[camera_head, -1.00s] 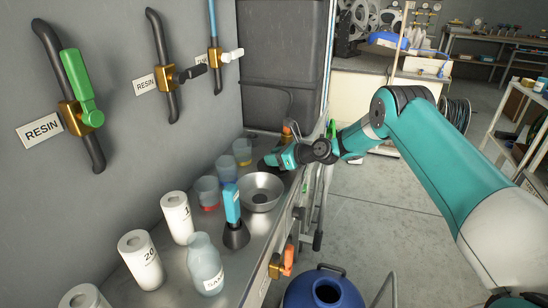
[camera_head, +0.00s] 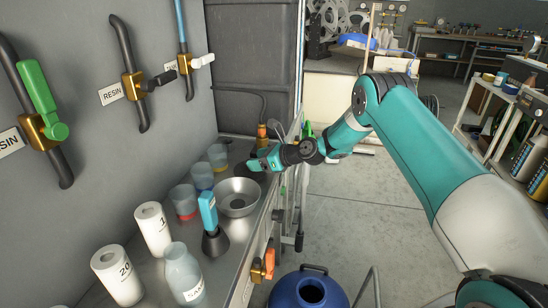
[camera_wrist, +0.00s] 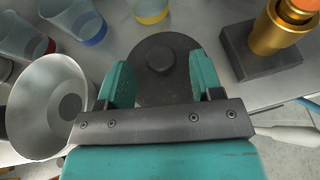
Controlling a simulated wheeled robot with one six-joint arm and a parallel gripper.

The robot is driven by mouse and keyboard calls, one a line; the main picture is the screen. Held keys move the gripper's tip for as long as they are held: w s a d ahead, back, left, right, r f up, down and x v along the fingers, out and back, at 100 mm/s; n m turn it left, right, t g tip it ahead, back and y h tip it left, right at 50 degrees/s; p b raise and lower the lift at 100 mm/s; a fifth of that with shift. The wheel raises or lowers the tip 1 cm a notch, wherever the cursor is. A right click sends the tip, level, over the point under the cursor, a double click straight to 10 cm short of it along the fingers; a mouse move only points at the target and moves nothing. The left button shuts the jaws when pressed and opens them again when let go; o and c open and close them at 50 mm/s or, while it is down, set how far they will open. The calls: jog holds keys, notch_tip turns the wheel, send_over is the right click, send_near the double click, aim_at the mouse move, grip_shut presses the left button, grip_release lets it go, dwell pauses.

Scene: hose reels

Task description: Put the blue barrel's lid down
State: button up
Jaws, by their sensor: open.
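The blue barrel (camera_head: 289,293) stands on the floor at the bottom of the head view, with a round dark opening in its top. A dark grey round lid with a central knob (camera_wrist: 158,60) lies on the metal bench in the wrist view. My gripper (camera_wrist: 160,72) is open over this lid, one teal finger on each side of the knob; I cannot tell whether either finger touches it. In the head view my gripper (camera_head: 255,164) is low over the bench behind the bowl, and the lid is mostly hidden there.
A metal bowl (camera_head: 238,197) stands close to my gripper, with several clear cups (camera_head: 183,203) beside it. A brass fitting on a dark block (camera_wrist: 265,60) is right of the lid in the wrist view. The floor (camera_head: 345,225) right of the bench is clear.

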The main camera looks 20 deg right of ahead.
jog(key=v, duration=0.8)
jog(key=s+a+r+n+g+h, duration=0.1)
jog(key=s+a+r+n+g, duration=0.5)
jog(key=s+a+r+n, duration=0.8)
jog(key=s+d+r+n+g+h, duration=0.1)
jog(key=s+n+h, duration=0.1)
jog(key=s+n, duration=0.8)
jog(key=s+r+n+g+h, duration=0.2)
jog(key=s+n, duration=0.7)
jog(key=s, duration=0.9)
jog(key=shift+d+r+n+h, duration=0.15)
jog(key=shift+d+n+h, duration=0.15)
jog(key=shift+d+n, duration=0.1)
jog(key=shift+r, duration=0.1)
